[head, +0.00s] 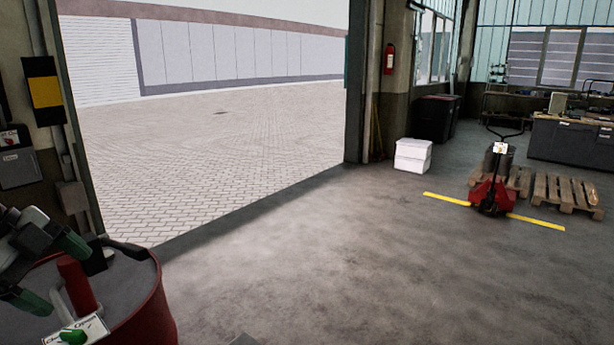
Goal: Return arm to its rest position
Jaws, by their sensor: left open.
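My left gripper (50,272) is at the lower left edge, its dark body partly cut off by the frame. Its two green-tipped fingers are apart, with nothing seen between them. It is over or in front of the top of a red drum (150,312); the exact height above it is hard to tell. My right gripper is not in view.
On the drum are a red upright handle-like part (76,287) and a white card with a green piece (72,337). Open concrete floor (330,260) lies right of the drum. A red pallet jack (492,192), wooden pallets (566,192) and white boxes (412,156) stand farther off.

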